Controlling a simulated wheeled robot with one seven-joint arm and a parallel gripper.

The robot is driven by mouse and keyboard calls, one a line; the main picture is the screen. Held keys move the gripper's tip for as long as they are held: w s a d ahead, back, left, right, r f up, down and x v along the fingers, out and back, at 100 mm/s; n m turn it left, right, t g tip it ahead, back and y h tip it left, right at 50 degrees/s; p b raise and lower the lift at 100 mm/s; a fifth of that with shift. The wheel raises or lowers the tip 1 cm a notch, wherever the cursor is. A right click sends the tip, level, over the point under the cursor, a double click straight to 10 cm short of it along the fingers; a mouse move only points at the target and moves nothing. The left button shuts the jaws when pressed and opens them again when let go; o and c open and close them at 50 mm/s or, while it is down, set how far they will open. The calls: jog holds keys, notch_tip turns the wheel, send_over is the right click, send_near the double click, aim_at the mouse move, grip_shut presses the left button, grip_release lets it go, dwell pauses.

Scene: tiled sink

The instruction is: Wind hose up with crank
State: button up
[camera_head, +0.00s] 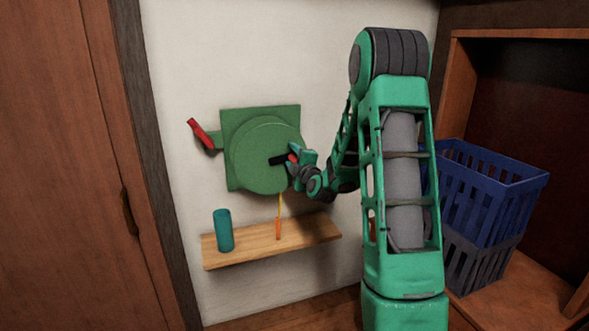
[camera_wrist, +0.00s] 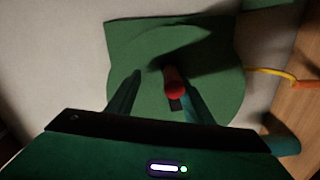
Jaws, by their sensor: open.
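A green hose reel (camera_head: 262,150) is mounted on the white wall; its round drum (camera_wrist: 140,60) fills the middle of the wrist view. A black crank arm (camera_head: 277,160) with a red handle (camera_wrist: 174,84) sits on the drum's face. My gripper (camera_head: 300,155) is at the crank. In the wrist view its open fingers (camera_wrist: 158,76) lie on both sides of the red handle, which is nearer the right finger; I cannot tell if they touch. A short yellow hose (camera_head: 280,203) hangs from the reel and ends in an orange nozzle (camera_head: 278,229).
A wooden shelf (camera_head: 305,232) is below the reel, with a teal cylinder (camera_head: 223,230) on its left part. A red lever (camera_head: 199,133) sticks out left of the reel. Stacked baskets (camera_head: 490,190) stand at right. A wooden door (camera_head: 75,170) is at left.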

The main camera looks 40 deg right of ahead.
jog(key=shift+s, duration=0.1)
jog(key=v, duration=0.7)
jog(key=shift+s, duration=0.35)
dwell(0.5)
jog(key=shift+a+r, duration=0.1)
dwell(0.3)
